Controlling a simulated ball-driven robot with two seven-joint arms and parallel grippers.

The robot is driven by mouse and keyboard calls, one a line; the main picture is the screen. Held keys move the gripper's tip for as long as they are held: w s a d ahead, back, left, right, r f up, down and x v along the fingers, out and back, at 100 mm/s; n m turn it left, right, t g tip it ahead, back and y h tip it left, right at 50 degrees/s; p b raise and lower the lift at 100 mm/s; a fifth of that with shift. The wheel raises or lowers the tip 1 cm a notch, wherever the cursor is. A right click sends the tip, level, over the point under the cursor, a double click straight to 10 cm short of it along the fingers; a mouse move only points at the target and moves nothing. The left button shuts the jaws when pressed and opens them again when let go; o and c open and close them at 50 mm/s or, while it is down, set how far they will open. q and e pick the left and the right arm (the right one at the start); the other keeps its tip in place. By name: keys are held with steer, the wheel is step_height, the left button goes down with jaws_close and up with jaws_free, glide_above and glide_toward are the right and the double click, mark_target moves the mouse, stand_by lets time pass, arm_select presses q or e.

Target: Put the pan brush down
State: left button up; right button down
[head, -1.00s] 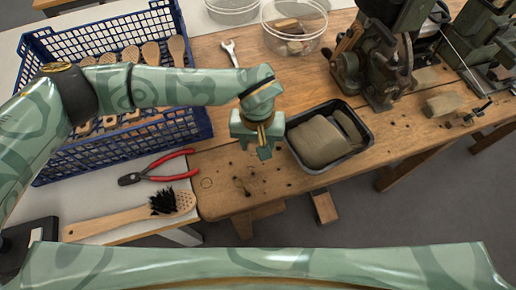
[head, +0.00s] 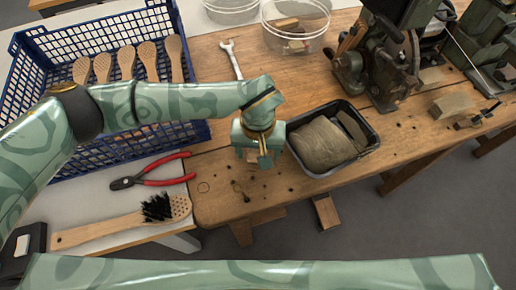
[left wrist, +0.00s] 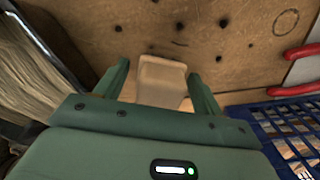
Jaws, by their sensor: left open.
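A long-handled wooden brush (head: 98,229) with a black tuft of bristles near its perforated head lies at the lower left, apart from my grippers. I take it to be the pan brush. My left gripper (head: 264,159) points down over the wooden bench, just left of the black tray. In the left wrist view its two fingers (left wrist: 160,82) stand open on either side of a pale wooden block (left wrist: 162,78). I cannot tell whether they touch the block. My right gripper is not in view.
A blue basket (head: 50,165) with several wooden brush blanks stands at the left. Red-handled pliers (head: 165,181) lie before it. The black tray (head: 375,143) holds brownish fibre bundles. A wrench (head: 232,60), clear tubs and green machines stand farther back.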

arm_select(q)
step_height(320, 180, up, 12)
steer(key=p, duration=0.3)
steer(key=shift+r, duration=0.15)
steer(key=shift+r, duration=0.1)
